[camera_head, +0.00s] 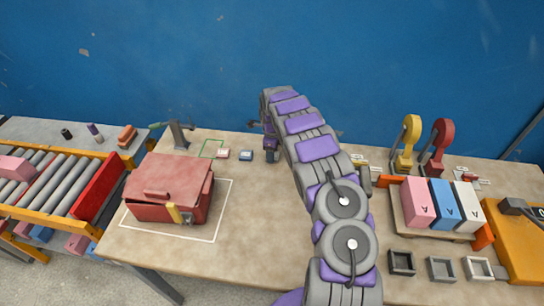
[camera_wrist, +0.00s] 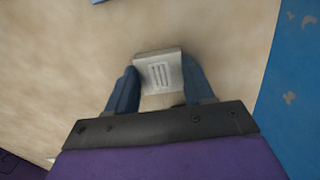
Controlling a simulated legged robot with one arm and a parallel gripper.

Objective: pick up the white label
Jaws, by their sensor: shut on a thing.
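The white label (camera_wrist: 158,72) is a small pale block with dark stripes on its face. In the wrist view it sits between the two blue-grey fingers of my gripper (camera_wrist: 161,82), which is shut on it. In the head view my gripper (camera_head: 271,155) is at the back of the table, right of the small blue piece. I cannot make out the white label in the head view. I cannot tell whether the label touches the tabletop.
A small pink piece (camera_head: 222,154) and a small blue piece (camera_head: 246,155) lie left of my gripper. A red box (camera_head: 170,188) stands front left. Pink, blue and white blocks (camera_head: 443,204) stand on a tray at right. The table's middle front is clear.

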